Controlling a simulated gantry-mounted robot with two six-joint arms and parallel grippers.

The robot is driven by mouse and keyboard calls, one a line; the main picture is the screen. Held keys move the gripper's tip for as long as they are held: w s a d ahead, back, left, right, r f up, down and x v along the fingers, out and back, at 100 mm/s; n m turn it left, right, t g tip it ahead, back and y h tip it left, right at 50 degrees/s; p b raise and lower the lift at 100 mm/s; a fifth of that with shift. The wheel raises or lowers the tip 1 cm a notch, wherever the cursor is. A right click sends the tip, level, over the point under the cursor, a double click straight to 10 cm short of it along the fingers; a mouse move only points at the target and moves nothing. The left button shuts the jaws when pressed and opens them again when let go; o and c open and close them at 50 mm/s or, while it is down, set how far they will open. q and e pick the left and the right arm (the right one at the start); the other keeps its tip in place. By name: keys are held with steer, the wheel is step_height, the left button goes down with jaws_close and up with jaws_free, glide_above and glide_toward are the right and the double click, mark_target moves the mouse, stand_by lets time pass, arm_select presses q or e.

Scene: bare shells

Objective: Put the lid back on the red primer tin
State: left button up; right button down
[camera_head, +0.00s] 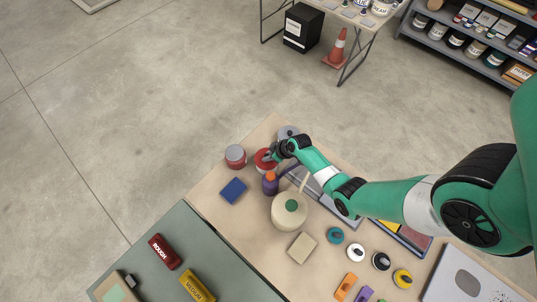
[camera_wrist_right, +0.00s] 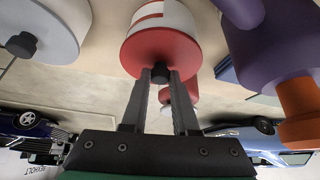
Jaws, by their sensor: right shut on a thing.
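The red primer tin (camera_head: 264,163), red with a white band, stands near the far corner of the wooden table. It also shows upside down in the right wrist view (camera_wrist_right: 158,18). A red lid (camera_wrist_right: 160,50) with a black knob is at its top, in line with it. I see no clear gap between lid and tin, but cannot tell whether it is pressed down. My right gripper (camera_head: 275,155) is shut on the lid's black knob; its fingers also show in the wrist view (camera_wrist_right: 160,78). My left gripper is not in view.
A red tin with a grey top (camera_head: 235,156) stands to the left. A purple bottle with an orange cap (camera_head: 270,185) is close in front. A cream round container (camera_head: 289,212), blue block (camera_head: 232,190) and grey knobbed container (camera_wrist_right: 40,30) are nearby.

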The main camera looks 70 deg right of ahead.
stand_by(0.3)
steer(key=c, duration=0.6)
jaws_free()
steer(key=o, duration=0.5)
steer(key=shift+r, duration=0.1)
step_height(320, 180, up, 5)
steer(key=p, duration=0.4)
steer(key=shift+p, duration=0.3)
steer(key=shift+r+p, duration=0.95)
steer(key=shift+p, duration=0.15)
